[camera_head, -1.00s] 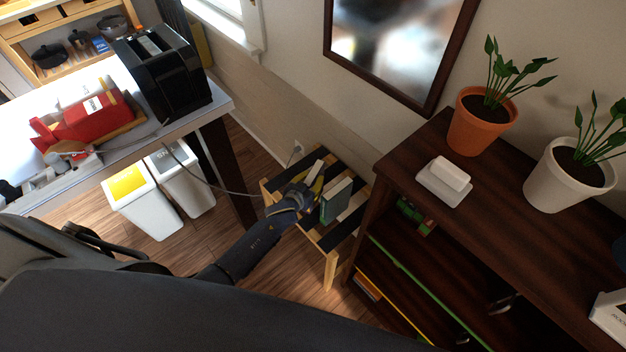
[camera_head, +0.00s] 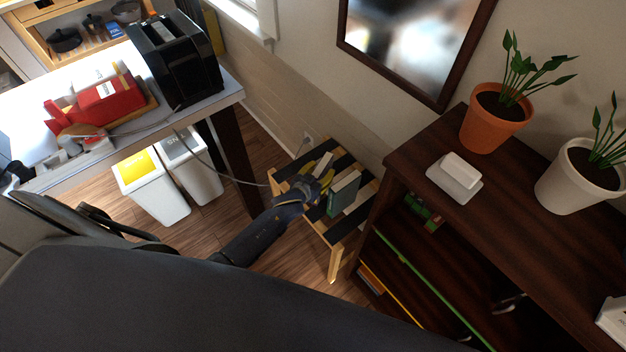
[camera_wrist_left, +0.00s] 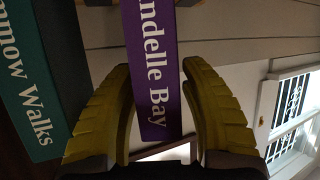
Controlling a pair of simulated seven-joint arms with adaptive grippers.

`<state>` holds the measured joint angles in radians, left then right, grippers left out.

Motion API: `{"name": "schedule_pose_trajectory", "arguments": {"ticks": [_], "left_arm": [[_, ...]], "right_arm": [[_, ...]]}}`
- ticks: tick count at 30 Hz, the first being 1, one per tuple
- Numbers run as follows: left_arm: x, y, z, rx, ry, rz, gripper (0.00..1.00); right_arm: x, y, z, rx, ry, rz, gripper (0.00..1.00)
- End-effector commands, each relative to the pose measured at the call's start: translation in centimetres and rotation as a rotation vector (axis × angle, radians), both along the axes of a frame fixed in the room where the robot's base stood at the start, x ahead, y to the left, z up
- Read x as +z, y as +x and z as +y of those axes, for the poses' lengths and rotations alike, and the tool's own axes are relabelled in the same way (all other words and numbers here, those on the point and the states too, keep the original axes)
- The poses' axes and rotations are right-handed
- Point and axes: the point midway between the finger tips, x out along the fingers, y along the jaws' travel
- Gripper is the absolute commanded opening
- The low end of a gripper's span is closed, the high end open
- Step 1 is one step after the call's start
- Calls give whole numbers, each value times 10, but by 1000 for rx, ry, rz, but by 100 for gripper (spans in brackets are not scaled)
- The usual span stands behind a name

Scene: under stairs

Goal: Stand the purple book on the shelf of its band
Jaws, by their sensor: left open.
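The purple book (camera_wrist_left: 152,60) shows in the left wrist view with its spine lettered "ndelle Bay". It lies between the two yellow fingers of my left gripper (camera_wrist_left: 158,75), which is open with gaps on both sides. A teal book (camera_wrist_left: 28,75) lettered "mmow Walks" is left of the fingers. In the head view my left gripper (camera_head: 322,187) is at the slatted stool (camera_head: 350,232), beside the standing teal book (camera_head: 343,194). The purple cover cannot be made out there. The dark shelf unit (camera_head: 420,170) has green (camera_head: 405,262) and yellow (camera_head: 392,302) bands; no purple band shows.
A table (camera_head: 215,100) with a black toaster (camera_head: 175,62) stands left of the stool. A cable (camera_head: 235,184) hangs between table and wall. Two bins stand below.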

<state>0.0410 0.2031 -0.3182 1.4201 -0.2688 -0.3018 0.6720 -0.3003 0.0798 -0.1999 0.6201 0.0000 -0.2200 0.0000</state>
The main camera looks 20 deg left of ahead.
Motion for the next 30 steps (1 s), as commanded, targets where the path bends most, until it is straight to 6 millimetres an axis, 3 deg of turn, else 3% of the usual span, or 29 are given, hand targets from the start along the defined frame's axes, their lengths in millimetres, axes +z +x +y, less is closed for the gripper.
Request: {"name": "schedule_pose_trajectory", "arguments": {"ticks": [18, 27, 30], "left_arm": [[35, -89, 12, 0, 0, 3, 44], [43, -105, 15, 0, 2, 2, 44], [32, -109, 16, 2, 8, 20, 44]], "right_arm": [[0, 0, 0, 0, 0, 0, 32], [0, 0, 0, 0, 0, 0, 32], [0, 0, 0, 0, 0, 0, 32]]}}
